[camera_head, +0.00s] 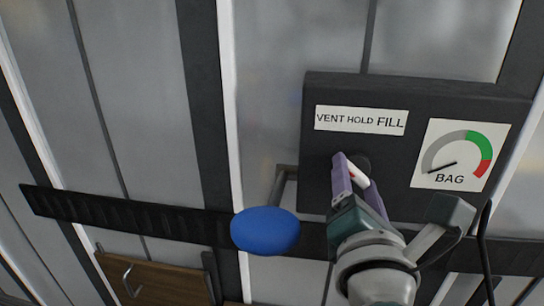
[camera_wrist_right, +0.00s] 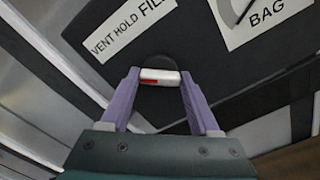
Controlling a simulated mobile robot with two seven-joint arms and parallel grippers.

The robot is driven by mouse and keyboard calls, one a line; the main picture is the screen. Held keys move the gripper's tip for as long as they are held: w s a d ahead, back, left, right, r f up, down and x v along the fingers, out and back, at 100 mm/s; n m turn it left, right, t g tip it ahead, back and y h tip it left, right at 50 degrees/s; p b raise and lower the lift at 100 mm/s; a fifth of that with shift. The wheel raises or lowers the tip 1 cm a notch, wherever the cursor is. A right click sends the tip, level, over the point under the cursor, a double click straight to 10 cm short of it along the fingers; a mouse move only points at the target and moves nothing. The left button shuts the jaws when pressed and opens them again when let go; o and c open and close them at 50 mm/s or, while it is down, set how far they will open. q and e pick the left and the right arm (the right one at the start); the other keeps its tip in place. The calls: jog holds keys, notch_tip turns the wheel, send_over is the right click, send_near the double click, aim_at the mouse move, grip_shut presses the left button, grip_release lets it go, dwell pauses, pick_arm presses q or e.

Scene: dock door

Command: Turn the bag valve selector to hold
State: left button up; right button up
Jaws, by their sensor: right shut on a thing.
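The bag valve selector (camera_wrist_right: 160,78) is a pale bar with a red mark, set over a dark round base. My right gripper (camera_wrist_right: 160,82) has its purple fingers at the two ends of the bar and is shut on it. In the head view my right gripper (camera_head: 357,178) covers most of the selector, so which word it points at cannot be told. The label plate (camera_head: 361,120) above reads VENT, HOLD, FILL, with FILL largest. The BAG gauge (camera_head: 459,155) to the right has its needle at the lower left, in the grey part. My left gripper is not in view.
The dark valve box (camera_head: 320,166) is on a wall of grey panels. A blue rounded pad (camera_head: 265,231) sticks out left of my right gripper. A dark ribbed strip (camera_head: 130,217) crosses the wall. A wooden panel (camera_head: 165,283) with a metal handle is at the lower left.

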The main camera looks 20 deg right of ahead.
jog(key=c, duration=0.7)
jog(key=shift+c, duration=0.2)
jog(key=shift+f+m+b, duration=0.15)
jog(key=shift+m+b, duration=0.55)
jog(key=shift+b, duration=0.15)
jog(key=m+b, duration=0.3)
jog(key=shift+f, duration=0.1)
jog(key=m+b, duration=0.3)
jog(key=shift+r+m+b, duration=0.25)
jog(key=shift+m+b, duration=0.45)
jog(key=shift+m, duration=0.5)
